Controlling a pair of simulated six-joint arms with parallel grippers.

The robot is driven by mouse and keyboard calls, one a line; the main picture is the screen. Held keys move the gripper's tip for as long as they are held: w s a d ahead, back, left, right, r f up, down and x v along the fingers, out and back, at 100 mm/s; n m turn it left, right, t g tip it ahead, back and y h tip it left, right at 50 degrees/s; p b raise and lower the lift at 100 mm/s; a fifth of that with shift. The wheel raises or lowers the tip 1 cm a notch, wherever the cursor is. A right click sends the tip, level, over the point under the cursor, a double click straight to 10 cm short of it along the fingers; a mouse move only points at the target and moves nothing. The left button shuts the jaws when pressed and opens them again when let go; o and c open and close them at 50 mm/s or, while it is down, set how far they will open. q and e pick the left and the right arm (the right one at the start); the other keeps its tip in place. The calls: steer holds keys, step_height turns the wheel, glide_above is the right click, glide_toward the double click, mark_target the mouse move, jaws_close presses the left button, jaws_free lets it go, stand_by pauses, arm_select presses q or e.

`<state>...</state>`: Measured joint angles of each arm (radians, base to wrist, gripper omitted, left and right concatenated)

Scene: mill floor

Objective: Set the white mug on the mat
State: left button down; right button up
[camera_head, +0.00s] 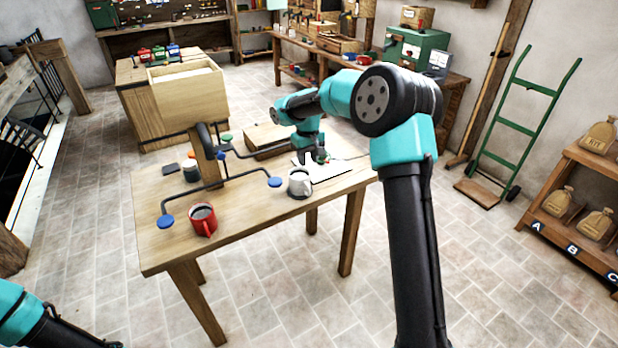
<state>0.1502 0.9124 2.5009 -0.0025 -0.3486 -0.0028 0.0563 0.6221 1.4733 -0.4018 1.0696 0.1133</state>
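The white mug (299,183) stands upright on the wooden table (255,222), near its right front edge. Its lower part looks dark. My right gripper (317,160) is just behind and to the right of the mug, low over a flat white sheet (338,171). The fingers are small and dark, and I cannot tell whether they are open or shut. A small dark square (171,169) lies flat at the table's left back; I cannot tell which flat piece is the mat. Of my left arm only a part shows at the bottom left corner, without its gripper.
A dark branching stand (222,168) with blue and green ends spreads over the table's middle. The table's front middle is clear.

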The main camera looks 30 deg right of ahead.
steer(key=s+a+f+y, duration=0.1)
steer(key=s+a+f, duration=0.3)
steer(key=f, duration=0.4)
steer(key=s+a+f+y, duration=0.1)
steer(key=s+a+f, duration=0.3)
steer(key=f, duration=0.4)
steer(key=s+a+f+y, duration=0.1)
steer(key=s+a+f, duration=0.2)
steer(key=s+f, duration=0.35)
steer(key=s+a+f+m, duration=0.1)
steer(key=s+f, duration=0.3)
steer(key=s, duration=0.4)
steer(key=s+a+f+m, duration=0.1)
steer(key=s+a+f, duration=0.3)
steer(key=s, duration=0.5)
steer(key=shift+s+f+t+y, duration=0.3)
steer(key=shift+f+t+y, duration=0.1)
steer(key=shift+f, duration=0.3)
